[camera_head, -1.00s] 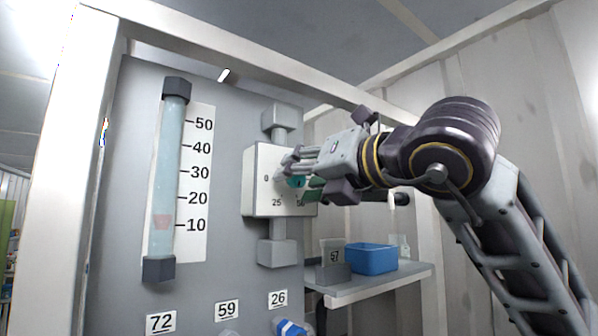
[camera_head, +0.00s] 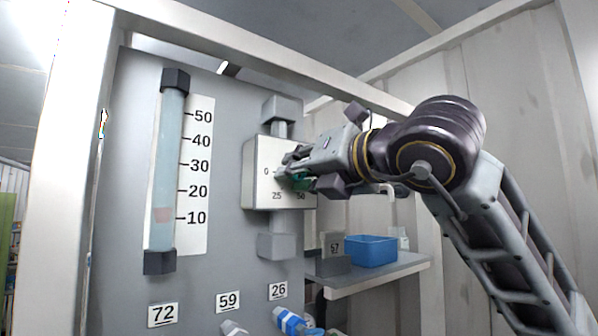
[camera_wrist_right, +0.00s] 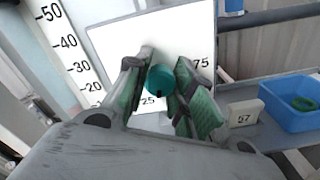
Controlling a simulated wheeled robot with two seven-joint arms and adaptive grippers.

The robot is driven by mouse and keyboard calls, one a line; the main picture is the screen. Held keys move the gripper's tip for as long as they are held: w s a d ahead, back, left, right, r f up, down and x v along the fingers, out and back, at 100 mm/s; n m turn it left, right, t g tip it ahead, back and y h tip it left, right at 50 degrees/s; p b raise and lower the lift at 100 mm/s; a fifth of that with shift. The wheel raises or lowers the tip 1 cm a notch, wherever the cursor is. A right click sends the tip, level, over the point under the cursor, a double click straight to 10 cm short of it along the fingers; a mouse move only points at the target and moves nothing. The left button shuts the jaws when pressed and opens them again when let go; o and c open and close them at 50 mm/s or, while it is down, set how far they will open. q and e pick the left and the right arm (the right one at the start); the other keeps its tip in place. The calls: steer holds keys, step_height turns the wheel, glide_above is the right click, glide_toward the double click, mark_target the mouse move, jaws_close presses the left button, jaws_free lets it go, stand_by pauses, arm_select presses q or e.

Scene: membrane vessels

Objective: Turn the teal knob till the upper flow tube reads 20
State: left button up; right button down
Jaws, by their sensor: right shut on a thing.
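The teal knob (camera_wrist_right: 160,79) sits on a white dial box (camera_head: 258,190) with numbers around it. My right gripper (camera_wrist_right: 161,85) is shut on the knob, its green pads on either side. In the head view the gripper (camera_head: 289,170) covers most of the knob. A dark mark on the knob points down, near 25 in the wrist view. A clear flow tube (camera_head: 168,150) stands left of the box, beside a white scale (camera_head: 196,175). My left gripper is not in view.
Labels 72, 59 and 26 (camera_head: 278,291) are low on the grey panel (camera_head: 225,130). Blue-handled fittings (camera_head: 290,321) are below them. A shelf (camera_head: 375,278) at right holds a blue bin (camera_head: 370,251) and a block marked 57 (camera_head: 334,256).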

steer(key=shift+n+b, duration=1.5)
steer(key=shift+n, duration=0.2)
steer(key=n+b, duration=0.1)
steer(key=n, duration=0.2)
steer(key=shift+b, duration=0.35)
steer(key=n+b, duration=0.1)
steer(key=n, duration=0.3)
steer(key=shift+n+b, duration=0.5)
steer(key=shift+n, duration=1.4)
steer(key=c, duration=1.2)
jaws_free()
steer(key=shift+o, duration=0.2)
